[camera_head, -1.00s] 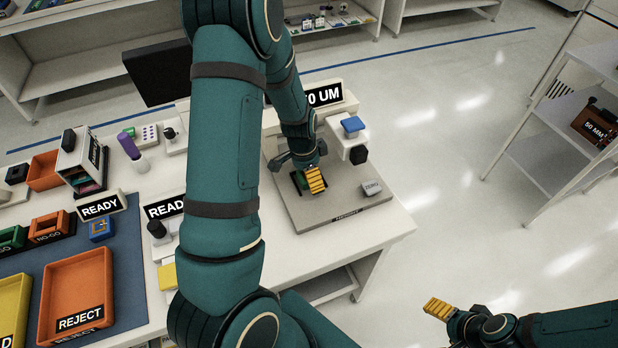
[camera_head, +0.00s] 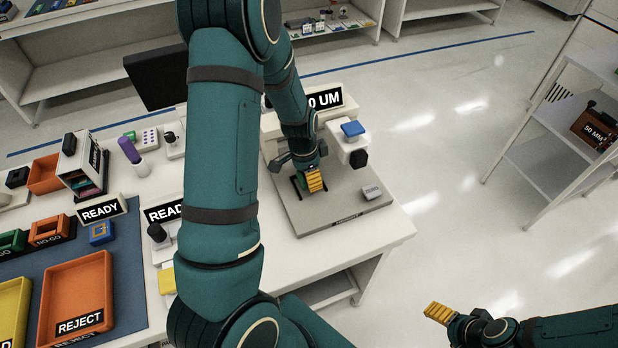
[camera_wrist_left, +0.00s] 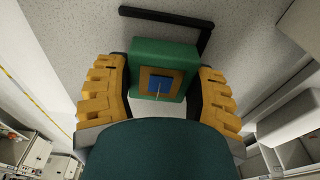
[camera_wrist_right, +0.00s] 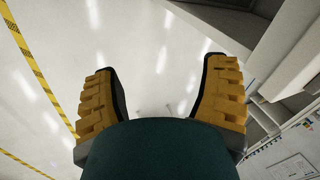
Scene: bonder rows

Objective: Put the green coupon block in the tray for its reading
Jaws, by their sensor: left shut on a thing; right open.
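The green coupon block (camera_wrist_left: 165,48), with a blue square in a tan border on its face, is between the fingers of my left gripper (camera_wrist_left: 160,98) in the left wrist view. That gripper (camera_head: 312,181) is shut on it over the grey plate (camera_head: 340,212) of the gauge. In the head view only a sliver of green shows beside the fingers. I cannot tell whether the block touches the plate. The gauge's display (camera_head: 325,98) ends in "0 UM"; its front is hidden by my arm. The orange REJECT tray (camera_head: 45,305) looks empty. A yellow tray (camera_head: 8,322) is cut off at the left edge. My right gripper (camera_head: 438,313) is open and empty.
A black corner bracket (camera_wrist_left: 165,17) lies on the plate beside the block. A small grey ZERO block (camera_head: 372,191) sits on the plate. READY signs (camera_head: 101,210), a blue block (camera_head: 101,232) and a purple-topped bottle (camera_head: 130,150) stand on the bench.

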